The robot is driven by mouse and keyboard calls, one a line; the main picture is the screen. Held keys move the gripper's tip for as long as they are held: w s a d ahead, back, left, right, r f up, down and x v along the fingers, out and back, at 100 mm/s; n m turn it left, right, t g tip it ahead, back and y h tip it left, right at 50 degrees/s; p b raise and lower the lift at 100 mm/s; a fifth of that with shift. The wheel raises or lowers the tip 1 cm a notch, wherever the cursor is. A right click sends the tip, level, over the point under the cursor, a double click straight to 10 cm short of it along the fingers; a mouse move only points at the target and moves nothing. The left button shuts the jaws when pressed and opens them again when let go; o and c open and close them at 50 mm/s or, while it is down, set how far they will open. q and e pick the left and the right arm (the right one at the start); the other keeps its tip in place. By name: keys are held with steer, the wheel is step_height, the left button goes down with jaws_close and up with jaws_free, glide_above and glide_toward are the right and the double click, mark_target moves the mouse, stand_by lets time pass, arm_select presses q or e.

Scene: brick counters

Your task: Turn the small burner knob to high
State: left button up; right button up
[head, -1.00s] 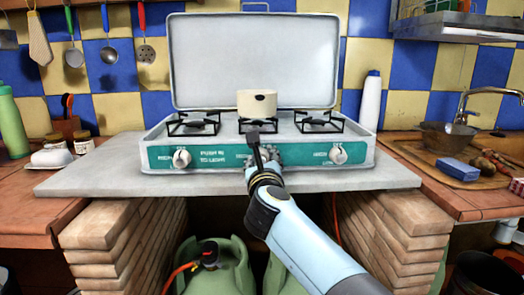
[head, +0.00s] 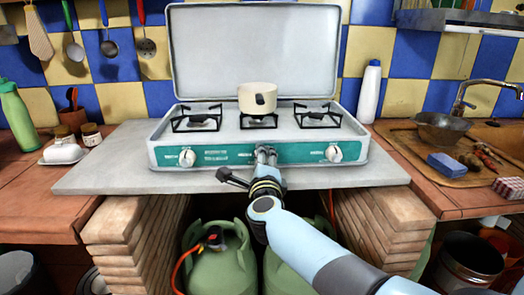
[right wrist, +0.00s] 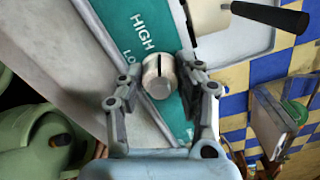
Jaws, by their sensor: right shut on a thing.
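A three-burner stove (head: 165,135) with a teal front panel stands on a grey slab. My right gripper (head: 266,150) is at the middle of the panel and hides the middle knob in the head view. In the right wrist view this white round knob (right wrist: 158,76) sits between the fingers of my right gripper (right wrist: 158,82), which is shut on it. A dark line crosses the knob, and the printed word HIGH is above it. The left knob (head: 187,158) and the right knob (head: 333,153) are free. My left gripper is out of view.
A cream saucepan (head: 257,97) stands on the middle burner, with its dark handle toward me. The raised lid (head: 252,50) is behind it. Green gas bottles (head: 220,265) stand under the slab. A sink board (head: 405,140) is at the right.

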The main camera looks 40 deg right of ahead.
steer(key=shift+n+p, duration=1.15)
steer(key=shift+n, duration=0.65)
steer(key=shift+f, duration=0.1)
steer(key=o, duration=1.1)
steer(key=shift+a, duration=0.1)
steer(key=shift+o, duration=0.2)
steer(key=shift+s, duration=0.1)
